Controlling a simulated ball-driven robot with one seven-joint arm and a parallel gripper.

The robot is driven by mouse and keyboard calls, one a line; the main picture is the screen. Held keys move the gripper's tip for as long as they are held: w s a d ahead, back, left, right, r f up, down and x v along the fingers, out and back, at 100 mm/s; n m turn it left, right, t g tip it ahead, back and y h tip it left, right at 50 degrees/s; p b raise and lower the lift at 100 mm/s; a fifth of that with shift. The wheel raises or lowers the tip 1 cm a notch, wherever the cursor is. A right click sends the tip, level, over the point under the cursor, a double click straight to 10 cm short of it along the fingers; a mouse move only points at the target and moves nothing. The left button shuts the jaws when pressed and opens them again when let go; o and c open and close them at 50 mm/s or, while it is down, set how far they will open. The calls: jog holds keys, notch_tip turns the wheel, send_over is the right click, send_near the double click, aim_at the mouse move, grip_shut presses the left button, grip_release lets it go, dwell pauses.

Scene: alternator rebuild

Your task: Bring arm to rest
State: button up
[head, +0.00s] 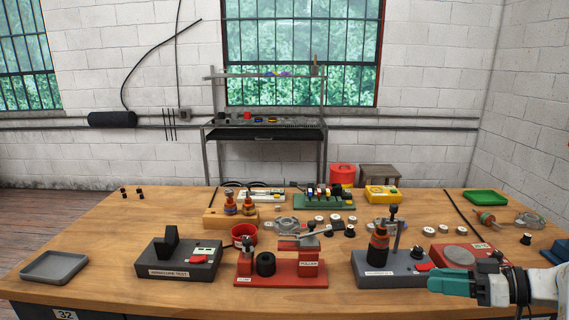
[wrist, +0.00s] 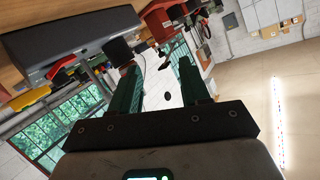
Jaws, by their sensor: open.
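My gripper (head: 452,281) is at the lower right of the head view, above the right front part of the wooden bench. Its green fingers point left, with my pale arm entering from the right edge. In the wrist view my gripper (wrist: 158,80) shows two dark green fingers spread apart with nothing between them. The wrist view is tilted, with bench, window and ceiling seen at odd angles. The wooden workbench (head: 130,215) fills the lower half of the head view.
A grey press station (head: 385,268) stands just left of my gripper, with a red-topped station (head: 456,256) behind it. A red puller (head: 282,272) and a grey test block (head: 180,258) are further left. A grey tray (head: 54,267) sits at far left. The left back bench is mostly clear.

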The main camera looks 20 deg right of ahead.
jog(key=s+a+f+m+g+h, duration=0.25)
jog(key=s+a+f, duration=0.35)
jog(key=f, duration=0.5)
jog(key=s+a+f+m+g+h, duration=0.25)
jog(key=s+a+f, duration=0.25)
jog(key=a+f, duration=0.4)
jog(key=s+f+g+h, duration=0.2)
jog(key=s+h, duration=0.1)
jog(key=s, duration=0.6)
jog(key=s+f+g+h, duration=0.2)
jog(key=s+f, duration=0.1)
jog(key=s, duration=0.6)
jog(key=shift+a+f+m+h, duration=0.3)
jog(key=shift+a+h, duration=0.1)
